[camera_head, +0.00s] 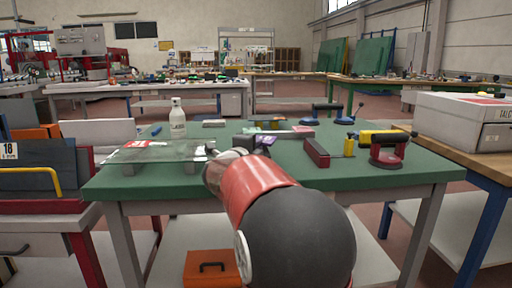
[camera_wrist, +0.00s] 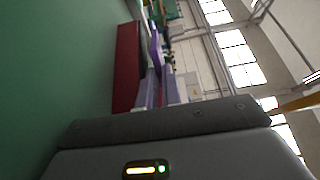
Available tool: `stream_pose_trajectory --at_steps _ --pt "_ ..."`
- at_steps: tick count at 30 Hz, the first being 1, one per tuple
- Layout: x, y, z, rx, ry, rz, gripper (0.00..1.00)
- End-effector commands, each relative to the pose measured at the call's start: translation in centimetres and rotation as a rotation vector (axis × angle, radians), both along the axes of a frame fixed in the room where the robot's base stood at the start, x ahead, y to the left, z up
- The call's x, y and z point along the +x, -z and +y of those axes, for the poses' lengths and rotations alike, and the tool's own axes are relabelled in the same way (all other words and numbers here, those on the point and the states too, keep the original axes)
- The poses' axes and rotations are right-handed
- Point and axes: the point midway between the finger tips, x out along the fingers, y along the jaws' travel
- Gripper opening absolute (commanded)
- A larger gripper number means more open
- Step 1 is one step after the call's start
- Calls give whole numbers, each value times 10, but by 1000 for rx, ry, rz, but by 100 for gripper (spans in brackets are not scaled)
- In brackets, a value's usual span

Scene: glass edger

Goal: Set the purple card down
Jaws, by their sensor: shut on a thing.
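The purple card (camera_head: 266,140) shows as a small patch at the tip of my gripper (camera_head: 256,146), over the middle of the green table (camera_head: 350,178). My gripper is shut on it. In the wrist view, the card (camera_wrist: 155,48) is a thin purple shape, seen nearly edge-on beyond the gripper's body. The green tabletop (camera_wrist: 50,70) fills the left of that view. My arm hides part of the gripper and the table under it. I cannot tell whether the card touches the tabletop.
A glass sheet (camera_head: 158,152) lies left, with a white bottle (camera_head: 177,120) behind. The table's front right is clear.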

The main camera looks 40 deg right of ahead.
Motion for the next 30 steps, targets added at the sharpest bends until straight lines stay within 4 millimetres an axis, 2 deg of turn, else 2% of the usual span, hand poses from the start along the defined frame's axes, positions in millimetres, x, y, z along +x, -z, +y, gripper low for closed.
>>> stream_pose_trajectory --at_steps 2,3,7,22,28,30 --pt "0 0 0 0 0 0 0" --pt "0 0 0 0 0 0 12" --pt "0 0 0 1 0 1 28" --pt "0 5 0 8 0 7 28" --pt "0 -11 -1 8 1 7 28" --pt "-6 -7 12 7 -3 5 28"
